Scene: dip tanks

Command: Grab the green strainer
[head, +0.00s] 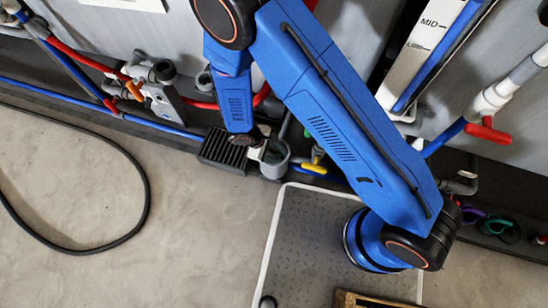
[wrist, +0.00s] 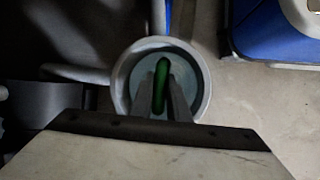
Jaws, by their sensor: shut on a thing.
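In the wrist view, a green bar-like handle of the green strainer (wrist: 161,86) stands between the two grey fingers of my gripper (wrist: 160,98). My gripper is shut on it. The handle lies over the middle of a round grey cup (wrist: 120,88), and the fingers reach down over the cup's opening. The lower part of the strainer is hidden by the fingers. I cannot tell there how deep the strainer sits.
A black ribbed block (head: 222,152) stands just left of the cup. A yellow handle (head: 314,167) is close on its right. Red and blue pipes (head: 75,58) run along the tank wall. A purple handle (head: 472,214) and a teal-green one (head: 495,225) lie far right.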

